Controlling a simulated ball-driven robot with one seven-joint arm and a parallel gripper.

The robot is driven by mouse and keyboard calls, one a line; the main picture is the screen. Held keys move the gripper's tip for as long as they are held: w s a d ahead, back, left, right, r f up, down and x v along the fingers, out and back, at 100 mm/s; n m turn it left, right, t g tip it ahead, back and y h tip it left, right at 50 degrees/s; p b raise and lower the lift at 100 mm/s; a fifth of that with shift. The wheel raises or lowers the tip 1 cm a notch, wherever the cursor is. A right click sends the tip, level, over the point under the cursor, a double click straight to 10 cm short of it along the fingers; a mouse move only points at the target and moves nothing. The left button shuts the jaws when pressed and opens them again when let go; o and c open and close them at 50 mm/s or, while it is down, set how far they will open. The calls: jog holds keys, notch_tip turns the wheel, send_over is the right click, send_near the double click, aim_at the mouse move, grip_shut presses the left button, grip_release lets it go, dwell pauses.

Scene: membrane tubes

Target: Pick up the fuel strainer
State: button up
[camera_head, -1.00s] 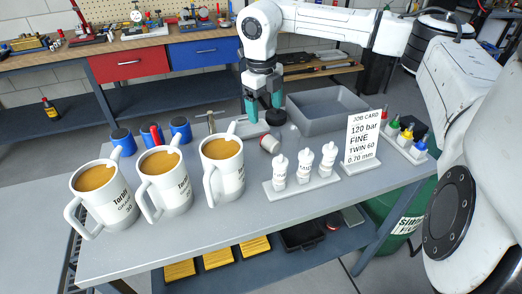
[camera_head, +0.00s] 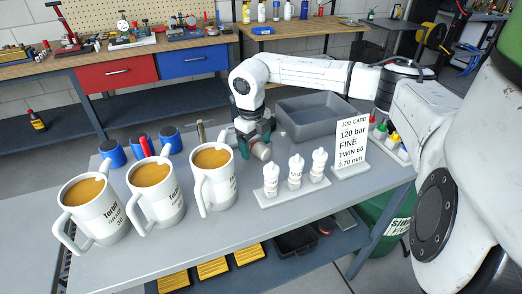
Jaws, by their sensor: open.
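A small grey cylinder with a reddish end (camera_head: 262,151) lies on the grey table, behind the white nozzle bottles; it is the likeliest fuel strainer, but I cannot read any label on it. My gripper (camera_head: 252,143) is low over the table with teal fingers pointing down, right at this cylinder. The fingers are open.
Three white mugs of brown liquid (camera_head: 155,190) stand at the left, the right one close to my gripper. Several blue-capped pieces (camera_head: 170,140) lie behind them. A grey bin (camera_head: 318,122) is just right of my gripper. Small bottles on a rack (camera_head: 295,175) and a job card (camera_head: 351,145) stand in front.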

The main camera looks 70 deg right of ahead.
jog(key=shift+f, duration=0.1)
jog(key=c, duration=1.2)
jog(key=shift+w+d+r, duration=0.25)
jog(key=shift+d+r, duration=0.1)
jog(key=shift+r, duration=0.05)
jog(key=w+d+r+b, duration=0.1)
jog(key=w+d+r, duration=0.6)
jog(key=d, duration=0.3)
jog(key=shift+w, duration=0.8)
